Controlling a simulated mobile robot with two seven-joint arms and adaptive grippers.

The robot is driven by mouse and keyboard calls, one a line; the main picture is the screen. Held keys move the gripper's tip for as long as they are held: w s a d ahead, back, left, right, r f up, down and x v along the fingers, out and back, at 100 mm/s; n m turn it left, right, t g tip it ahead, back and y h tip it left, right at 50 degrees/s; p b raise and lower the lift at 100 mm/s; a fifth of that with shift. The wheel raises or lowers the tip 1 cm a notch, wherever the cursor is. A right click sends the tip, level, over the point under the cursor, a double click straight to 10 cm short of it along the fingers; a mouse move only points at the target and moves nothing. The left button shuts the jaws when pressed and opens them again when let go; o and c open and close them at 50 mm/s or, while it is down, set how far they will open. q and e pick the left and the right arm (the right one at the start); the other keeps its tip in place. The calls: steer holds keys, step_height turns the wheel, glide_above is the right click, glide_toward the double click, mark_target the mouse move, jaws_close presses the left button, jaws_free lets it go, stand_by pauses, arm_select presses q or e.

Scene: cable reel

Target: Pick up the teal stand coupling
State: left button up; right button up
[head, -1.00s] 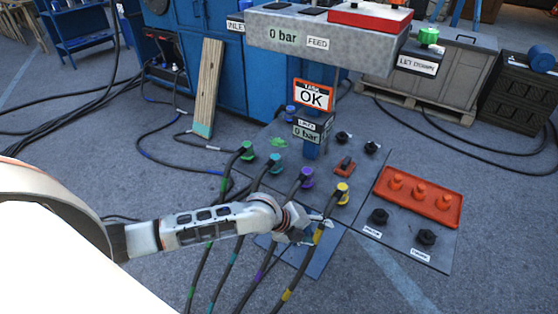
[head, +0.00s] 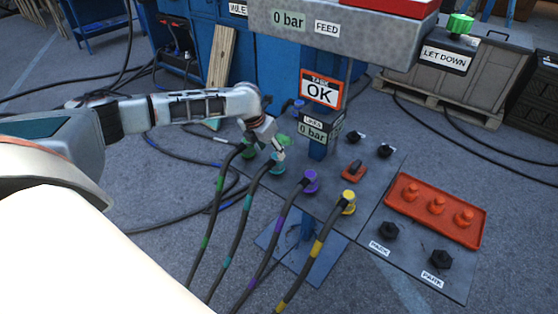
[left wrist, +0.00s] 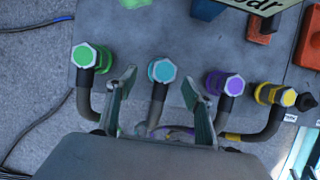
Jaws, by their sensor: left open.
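The teal stand coupling (head: 277,165) sits on the grey stand plate, between the green coupling (head: 248,150) and the purple coupling (head: 310,180). In the left wrist view the teal coupling (left wrist: 162,70) has a hexagonal top, and its hose runs down between my fingers. My left gripper (head: 278,150) is at the teal coupling in the head view, partly covering it. In the left wrist view its two fingers (left wrist: 158,85) are open, one on each side of the teal coupling, with gaps to both. I cannot tell its exact height above it. My right gripper is not in view.
A yellow coupling (head: 348,200) stands right of the purple one. Hoses hang from all the couplings toward the front. A red tray (head: 435,208) and black park fittings (head: 388,231) lie to the right.

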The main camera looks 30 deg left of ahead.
mark_target(274, 158)
arm_select(q)
steer(key=shift+d+f, duration=0.1)
steer(key=shift+f, duration=0.7)
steer(key=x, duration=0.1)
steer(key=b+x, duration=0.1)
steer(key=x, duration=0.1)
steer(key=shift+d+f, duration=0.3)
steer(key=shift+f, duration=0.05)
steer(key=shift+w+f, duration=0.25)
steer(key=shift+f, duration=0.15)
steer(key=shift+r, duration=0.1)
steer(key=c, duration=1.3)
